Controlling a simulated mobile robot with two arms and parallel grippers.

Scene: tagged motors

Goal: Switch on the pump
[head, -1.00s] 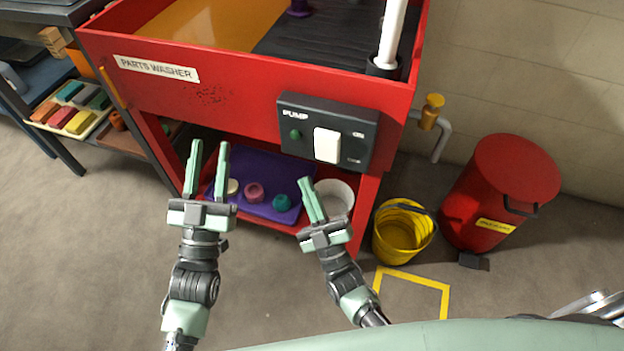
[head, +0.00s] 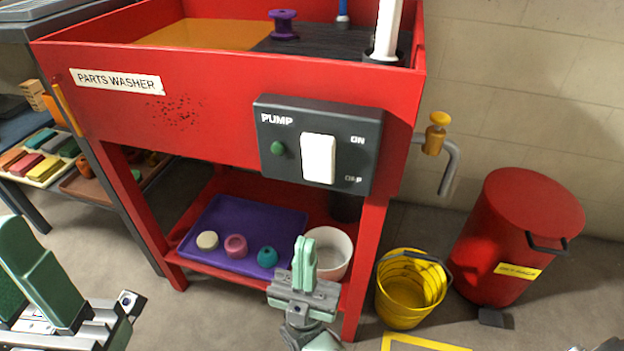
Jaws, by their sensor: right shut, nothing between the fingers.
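The pump box (head: 345,118) is a dark grey panel on the front of the red parts washer (head: 220,110). Its white rocker switch (head: 318,158) sits between a dull green lamp (head: 278,148) and the ON and OFF labels. I cannot tell which way the rocker is tipped. My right gripper (head: 304,242) is shut and empty, pointing up below the switch and apart from it. My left gripper (head: 12,248) is at the lower left edge, partly cut off, with its fingers apart and nothing seen between them.
On the lower shelf are a purple tray (head: 225,262) with three small parts and a white bucket (head: 338,252), partly behind my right gripper. A valve pipe (head: 449,165), yellow bucket (head: 411,290) and red bin (head: 505,245) stand right. Space before the switch is clear.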

